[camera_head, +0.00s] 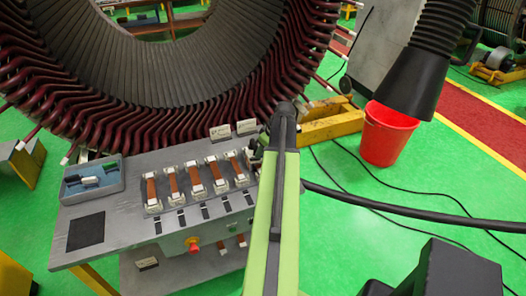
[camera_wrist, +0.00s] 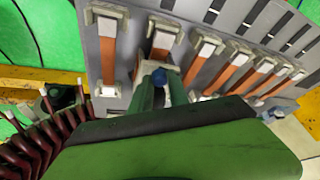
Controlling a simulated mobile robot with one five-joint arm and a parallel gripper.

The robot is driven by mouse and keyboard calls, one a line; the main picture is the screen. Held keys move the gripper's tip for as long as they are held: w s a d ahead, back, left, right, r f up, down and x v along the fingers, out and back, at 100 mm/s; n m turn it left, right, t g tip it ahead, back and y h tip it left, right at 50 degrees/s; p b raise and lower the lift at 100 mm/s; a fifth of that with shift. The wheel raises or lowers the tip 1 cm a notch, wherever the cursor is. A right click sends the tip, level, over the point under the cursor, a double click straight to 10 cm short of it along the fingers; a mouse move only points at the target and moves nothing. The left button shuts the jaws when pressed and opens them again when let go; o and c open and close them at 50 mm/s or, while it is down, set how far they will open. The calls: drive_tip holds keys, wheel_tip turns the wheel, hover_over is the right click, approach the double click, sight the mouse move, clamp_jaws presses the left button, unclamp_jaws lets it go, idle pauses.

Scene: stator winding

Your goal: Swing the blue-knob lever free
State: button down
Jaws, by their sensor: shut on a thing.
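The lever's shaft below the knob is hidden by the fingers and my green wrist. In the head view my green arm reaches to the right end of the bench panel (camera_head: 128,218), and the knob and fingers cannot be made out there.
Several copper strips (camera_head: 195,178) in pale holders line the panel. A blue tray (camera_head: 118,188) sits at its left, and a red button (camera_head: 193,245) is on its front. The large stator (camera_head: 160,75) rises behind. A red bucket (camera_head: 386,138) stands on the green floor, with cables nearby.

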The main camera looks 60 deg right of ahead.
drive_tip(key=m, duration=0.1)
drive_tip(key=a+m+h, duration=0.1)
drive_tip(key=m, duration=0.1)
drive_tip(key=shift+s+a, duration=0.2)
drive_tip(key=shift+s, duration=0.15)
drive_tip(key=m, duration=0.1)
drive_tip(key=a+m+h, duration=0.1)
drive_tip(key=m, duration=0.1)
drive_tip(key=m+g+h, duration=0.1)
drive_tip(key=m, duration=0.1)
drive_tip(key=shift+a, duration=0.35)
drive_tip(key=m, duration=0.1)
drive_tip(key=a+m+g+h, duration=0.1)
drive_tip(key=m, duration=0.1)
drive_tip(key=shift+w+a, duration=0.1)
drive_tip(key=shift+w, duration=0.05)
drive_tip(key=shift+w+a+m+g, duration=0.15)
drive_tip(key=shift+a+m+g, duration=0.15)
drive_tip(key=shift+m, duration=0.55)
drive_tip(key=shift+w+a+m+g, duration=0.15)
drive_tip(key=shift+m+g, duration=0.15)
drive_tip(key=shift+m, duration=0.55)
drive_tip(key=shift+a+m, duration=0.1)
drive_tip(key=shift+m, duration=0.2)
drive_tip(key=c, duration=1.3)
unclamp_jaws()
